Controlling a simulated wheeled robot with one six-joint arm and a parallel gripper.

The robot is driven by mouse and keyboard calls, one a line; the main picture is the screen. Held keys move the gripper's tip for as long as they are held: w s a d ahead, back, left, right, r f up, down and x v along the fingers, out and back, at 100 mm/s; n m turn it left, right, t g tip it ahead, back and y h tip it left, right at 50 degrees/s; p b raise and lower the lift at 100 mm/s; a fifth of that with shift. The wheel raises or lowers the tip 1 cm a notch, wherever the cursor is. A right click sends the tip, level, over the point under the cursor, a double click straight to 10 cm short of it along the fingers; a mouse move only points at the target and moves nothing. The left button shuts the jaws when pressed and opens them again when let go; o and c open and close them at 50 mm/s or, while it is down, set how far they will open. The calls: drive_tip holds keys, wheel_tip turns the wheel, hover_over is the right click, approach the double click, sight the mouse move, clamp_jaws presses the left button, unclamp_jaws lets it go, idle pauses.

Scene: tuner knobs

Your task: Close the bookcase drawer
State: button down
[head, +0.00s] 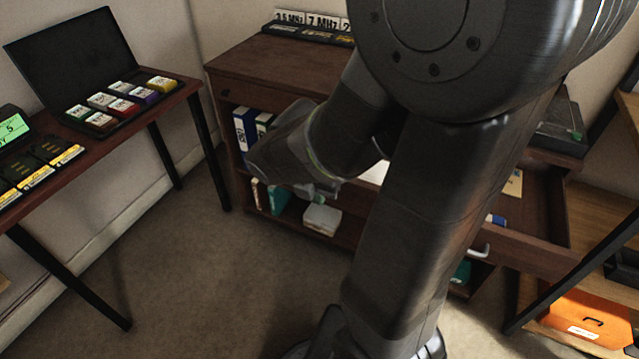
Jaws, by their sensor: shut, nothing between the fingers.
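The bookcase (262,62) is dark brown wood and stands in the middle, behind my arm. Its drawer (535,252) is pulled out at the right, with its front panel towards me and a pale metal handle (481,249) on it. My arm hides the left part of the drawer. My gripper (325,192) is left of the drawer, in front of the bookcase's shelves. It is shut and empty, appears apart from the drawer, and is partly hidden by its own wrist.
A tan item (513,183) lies inside the drawer. Binders (245,128) and a pale box (321,219) sit on the shelves. A desk (130,128) stands left, and an orange case (588,318) lies at the lower right. The carpet (215,285) in front is clear.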

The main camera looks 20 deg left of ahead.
drive_tip(key=w+f+b, duration=0.1)
drive_tip(key=w+f, duration=0.2)
drive_tip(key=w, duration=0.2)
drive_tip(key=shift+f, duration=0.25)
drive_tip(key=shift+d, duration=0.1)
